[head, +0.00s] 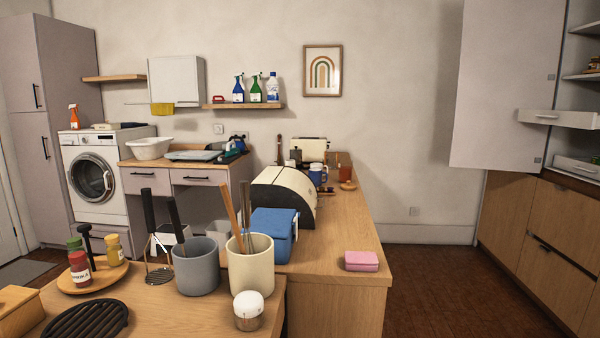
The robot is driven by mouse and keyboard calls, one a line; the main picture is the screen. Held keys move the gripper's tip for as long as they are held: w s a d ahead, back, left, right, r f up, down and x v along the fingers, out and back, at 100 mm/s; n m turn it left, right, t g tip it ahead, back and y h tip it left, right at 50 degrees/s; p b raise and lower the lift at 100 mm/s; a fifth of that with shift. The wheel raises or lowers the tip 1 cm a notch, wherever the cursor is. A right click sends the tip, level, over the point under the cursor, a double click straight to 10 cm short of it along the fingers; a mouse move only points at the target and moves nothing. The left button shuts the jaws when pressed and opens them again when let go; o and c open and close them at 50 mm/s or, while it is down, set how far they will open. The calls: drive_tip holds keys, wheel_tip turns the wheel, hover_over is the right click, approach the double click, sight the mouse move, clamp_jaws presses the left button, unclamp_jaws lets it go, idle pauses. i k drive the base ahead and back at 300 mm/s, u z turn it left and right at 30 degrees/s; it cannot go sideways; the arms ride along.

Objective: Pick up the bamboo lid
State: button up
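A small round wooden piece with a raised middle (348,185) lies on the far end of the long wooden counter in the head view. It looks like the bamboo lid, but it is too small to be sure. It sits near the counter's right edge, beside a reddish-brown jar (345,172). My gripper is not in view.
The counter (340,225) also holds a bread bin (284,196), blue box (272,236), pink box (361,261) and blue mug (318,174). Utensil crocks (250,268) crowd the near counter. The floor (440,285) to the right is clear. A wall-cabinet door (508,85) stands open.

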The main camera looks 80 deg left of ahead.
sight(348, 186)
drive_tip(key=u, duration=2.55)
